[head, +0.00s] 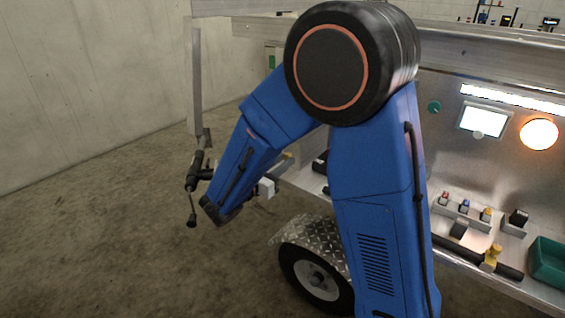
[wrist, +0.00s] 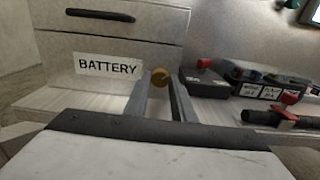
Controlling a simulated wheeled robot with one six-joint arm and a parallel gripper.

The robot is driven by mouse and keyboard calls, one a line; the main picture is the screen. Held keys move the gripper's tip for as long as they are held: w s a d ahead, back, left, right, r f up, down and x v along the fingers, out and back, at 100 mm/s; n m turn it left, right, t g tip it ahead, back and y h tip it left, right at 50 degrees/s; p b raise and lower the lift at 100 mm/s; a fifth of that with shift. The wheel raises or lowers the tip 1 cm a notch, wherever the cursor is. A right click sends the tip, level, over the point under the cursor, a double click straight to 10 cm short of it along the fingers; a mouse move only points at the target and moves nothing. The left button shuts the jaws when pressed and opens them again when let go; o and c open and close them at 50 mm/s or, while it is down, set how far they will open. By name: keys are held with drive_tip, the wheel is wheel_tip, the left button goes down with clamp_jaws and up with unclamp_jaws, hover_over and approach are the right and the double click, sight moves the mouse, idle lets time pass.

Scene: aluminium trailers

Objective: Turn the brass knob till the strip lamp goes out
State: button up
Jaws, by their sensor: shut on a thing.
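The brass knob (wrist: 160,77) shows in the wrist view, low beside a metal box with a BATTERY label (wrist: 108,66). My gripper (wrist: 159,84) has its two fingers on either side of the knob and is shut on it. The knob's turn angle cannot be read. In the head view my blue arm hides most of the area around the knob, and the fingertips cannot be made out there. The strip lamp (head: 512,99) is a long bright white bar at the upper right of the head view, and it is lit.
A round orange lamp (head: 539,134) and a white lit panel (head: 483,121) are on the back wall. In the wrist view a black box (wrist: 204,80) stands close right of the knob, with labelled blocks (wrist: 262,88) beyond. A green bin (head: 548,262) sits far right.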

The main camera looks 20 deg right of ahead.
drive_tip(key=m, duration=0.4)
drive_tip(key=shift+m, duration=0.4)
drive_tip(key=o, duration=1.1)
drive_tip(key=shift+c, duration=0.2)
drive_tip(key=shift+a, duration=0.15)
drive_tip(key=v, duration=1.7)
drive_tip(key=shift+s, duration=0.15)
